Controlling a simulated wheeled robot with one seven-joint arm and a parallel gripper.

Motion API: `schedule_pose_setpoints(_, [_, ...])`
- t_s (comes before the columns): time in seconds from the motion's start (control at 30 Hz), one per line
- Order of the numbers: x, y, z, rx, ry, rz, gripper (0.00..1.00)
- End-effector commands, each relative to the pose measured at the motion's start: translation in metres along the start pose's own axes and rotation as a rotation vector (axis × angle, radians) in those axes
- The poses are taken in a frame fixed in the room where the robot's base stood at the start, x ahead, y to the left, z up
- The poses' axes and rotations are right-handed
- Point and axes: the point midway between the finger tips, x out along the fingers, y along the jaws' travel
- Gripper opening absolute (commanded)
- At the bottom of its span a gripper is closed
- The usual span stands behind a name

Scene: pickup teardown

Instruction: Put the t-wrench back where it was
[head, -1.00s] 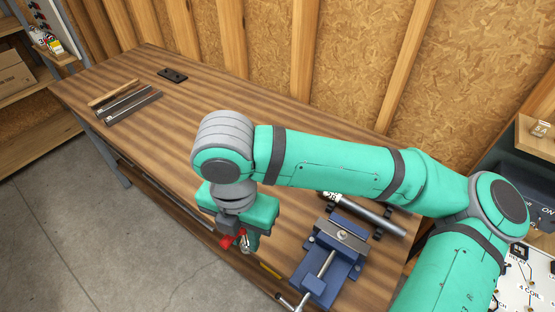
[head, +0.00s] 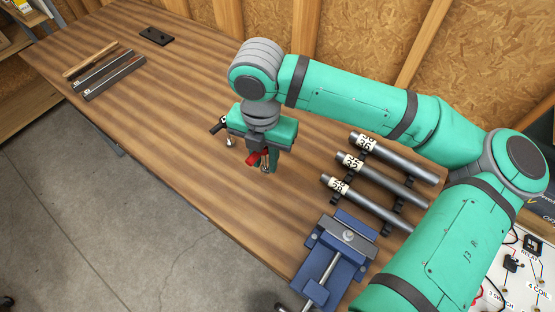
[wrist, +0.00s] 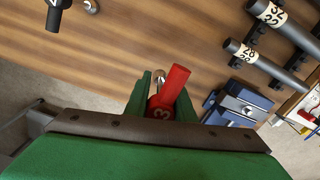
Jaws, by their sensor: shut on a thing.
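My gripper (head: 266,163) is shut on a red-handled t-wrench (head: 256,157) above the workbench. In the wrist view the red handle (wrist: 177,82) lies between the green fingers (wrist: 160,100), with a pale mark on its hub. Its silver shaft points down; I cannot tell whether its tip touches the bench. A black-handled t-wrench (head: 217,126) is to the left of my gripper, with a silver end below it; it also shows at the top left of the wrist view (wrist: 55,14).
A blue vise (head: 335,255) stands near the bench's front edge. Several numbered grey tubes (head: 385,180) rest on black holders behind it. Metal bars (head: 112,77) and a black plate (head: 156,36) lie at the far left. The bench (head: 175,130) between is clear.

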Motion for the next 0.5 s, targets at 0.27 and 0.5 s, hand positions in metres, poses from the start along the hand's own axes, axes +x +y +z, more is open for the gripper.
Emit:
schedule_pose_setpoints(0.27, [0.042,-0.005,0.04,0.003,0.001,-0.001,0.0])
schedule_pose_setpoints(0.5, [0.056,-0.006,0.052,0.002,0.001,0.0,0.0])
